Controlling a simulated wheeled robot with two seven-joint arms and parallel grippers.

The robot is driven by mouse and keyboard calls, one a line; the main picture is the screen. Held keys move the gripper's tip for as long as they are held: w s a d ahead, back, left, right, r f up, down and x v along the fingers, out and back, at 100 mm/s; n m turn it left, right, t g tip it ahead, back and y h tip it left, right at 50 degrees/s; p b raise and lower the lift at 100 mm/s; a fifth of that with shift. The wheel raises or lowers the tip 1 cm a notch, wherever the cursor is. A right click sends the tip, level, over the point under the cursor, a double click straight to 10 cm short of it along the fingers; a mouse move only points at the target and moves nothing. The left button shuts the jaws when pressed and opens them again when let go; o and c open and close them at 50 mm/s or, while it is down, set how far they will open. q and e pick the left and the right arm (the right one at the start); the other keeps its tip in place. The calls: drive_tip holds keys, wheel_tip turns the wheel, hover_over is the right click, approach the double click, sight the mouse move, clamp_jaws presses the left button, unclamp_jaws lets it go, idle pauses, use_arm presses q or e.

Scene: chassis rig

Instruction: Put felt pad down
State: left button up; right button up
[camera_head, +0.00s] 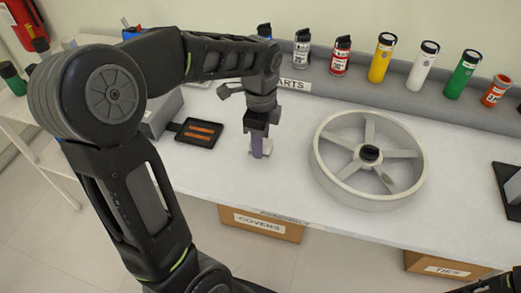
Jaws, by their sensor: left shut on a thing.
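My left gripper (257,130) points down over the white table, left of the wheel-shaped part. My right gripper is not in view; only a dark part shows at the bottom right corner.
A large grey spoked wheel (325,180) lies to the right. A black tray (181,139) with orange strips lies to the left. Several spray cans and coloured tubes (381,58) line the back ledge. Boxes labelled COVERS (250,232) and TIES (425,266) stand below the table's front edge.

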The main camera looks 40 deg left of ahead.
use_arm(q)
drive_tip(key=shift+f, duration=1.85)
drive_tip(key=shift+f, duration=0.1)
drive_tip(key=shift+f, duration=0.15)
drive_tip(key=o, duration=1.2)
wheel_tip(320, 180, up, 12)
drive_tip(key=shift+r, duration=0.25)
